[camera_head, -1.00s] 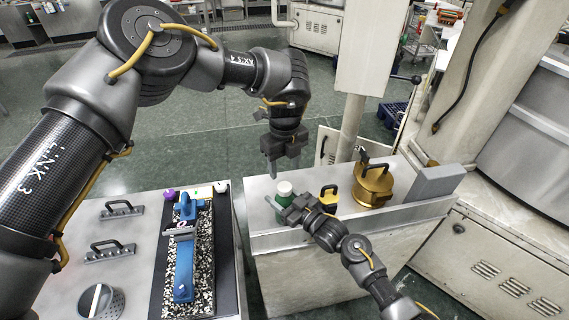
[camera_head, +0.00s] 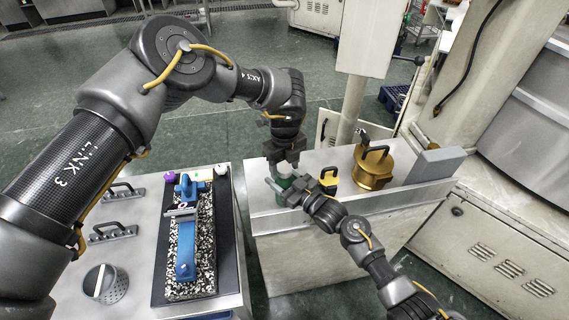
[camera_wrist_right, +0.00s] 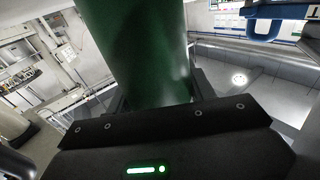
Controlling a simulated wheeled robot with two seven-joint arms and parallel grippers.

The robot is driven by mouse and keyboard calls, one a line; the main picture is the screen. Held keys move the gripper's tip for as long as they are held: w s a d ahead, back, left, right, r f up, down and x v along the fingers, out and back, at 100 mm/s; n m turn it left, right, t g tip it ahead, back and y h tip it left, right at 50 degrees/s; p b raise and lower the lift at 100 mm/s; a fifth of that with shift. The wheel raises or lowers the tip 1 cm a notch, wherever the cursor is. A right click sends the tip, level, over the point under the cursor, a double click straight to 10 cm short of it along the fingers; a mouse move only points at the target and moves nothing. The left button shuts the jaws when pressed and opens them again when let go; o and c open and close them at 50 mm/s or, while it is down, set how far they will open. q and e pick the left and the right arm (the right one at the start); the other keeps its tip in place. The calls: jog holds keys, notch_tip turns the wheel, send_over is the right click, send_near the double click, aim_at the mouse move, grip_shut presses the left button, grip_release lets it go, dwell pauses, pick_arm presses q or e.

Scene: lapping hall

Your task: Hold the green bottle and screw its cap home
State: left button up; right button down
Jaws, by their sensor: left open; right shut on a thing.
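The green bottle (camera_head: 285,183) stands upright at the front left of the grey bench top. Its pale cap (camera_head: 285,169) is at the top, partly hidden by my left gripper. My left gripper (camera_head: 283,171) points down over the cap, open, with its fingers to either side of it; I cannot tell whether they touch. My right gripper (camera_head: 284,195) comes in from the right and is shut on the bottle's body. In the right wrist view the green bottle (camera_wrist_right: 140,50) fills the upper middle, between the jaws; its cap is out of that view.
On the left table are a blue tool (camera_head: 186,248) on a speckled slab, two handled plates and a perforated cylinder (camera_head: 106,284). A pillar rises behind the bench.

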pick_arm(q)
jog(key=shift+c, duration=0.4)
jog(key=c, duration=0.9)
jog(key=o, duration=1.1)
jog(key=shift+o, duration=0.2)
notch_tip(320, 180, up, 12)
pick_arm(e)
jog(key=shift+c, duration=2.3)
grip_release()
